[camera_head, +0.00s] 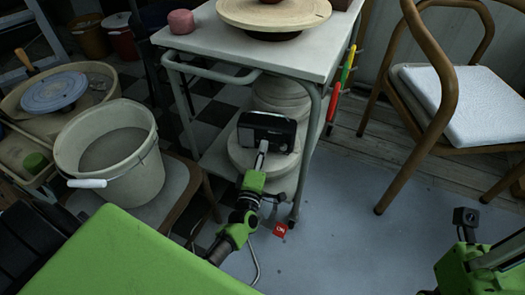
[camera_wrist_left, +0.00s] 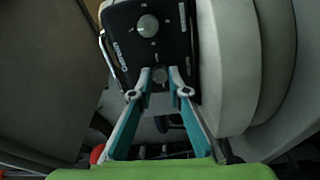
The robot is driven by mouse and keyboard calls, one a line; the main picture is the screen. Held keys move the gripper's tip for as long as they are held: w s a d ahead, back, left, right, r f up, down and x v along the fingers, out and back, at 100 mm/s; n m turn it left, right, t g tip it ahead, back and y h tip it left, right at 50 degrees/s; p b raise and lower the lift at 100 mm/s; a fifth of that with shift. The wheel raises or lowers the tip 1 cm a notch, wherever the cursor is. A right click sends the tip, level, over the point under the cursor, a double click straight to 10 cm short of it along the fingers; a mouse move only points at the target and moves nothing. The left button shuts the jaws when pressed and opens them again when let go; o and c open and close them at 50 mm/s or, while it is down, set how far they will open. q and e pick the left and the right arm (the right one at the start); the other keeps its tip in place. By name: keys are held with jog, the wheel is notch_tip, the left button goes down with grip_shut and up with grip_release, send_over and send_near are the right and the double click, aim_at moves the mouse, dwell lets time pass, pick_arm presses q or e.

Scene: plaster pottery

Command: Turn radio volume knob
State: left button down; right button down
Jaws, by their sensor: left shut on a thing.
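The radio (camera_head: 267,131) is a dark box with a light rim, standing on a pale round stack on the lower shelf of the table. In the left wrist view its black face (camera_wrist_left: 122,22) appears turned sideways, with one pale round knob (camera_wrist_left: 148,26) clear of my fingers. My left gripper (camera_head: 263,147) reaches up to the radio's front. In the left wrist view its two fingertips (camera_wrist_left: 160,75) close around a second knob (camera_wrist_left: 159,75), which they partly hide. Part of my right arm shows at the lower right of the head view; its fingers are not visible.
The grey table (camera_head: 215,43) stands over the radio, with its legs close to my left arm. A white bucket (camera_head: 130,170) stands on a stool at left. A wooden chair (camera_head: 440,112) with a white cushion is at right. The floor between is open.

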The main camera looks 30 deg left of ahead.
pick_arm(q)
jog(key=c, duration=1.9)
grip_release()
jog(key=v, duration=1.2)
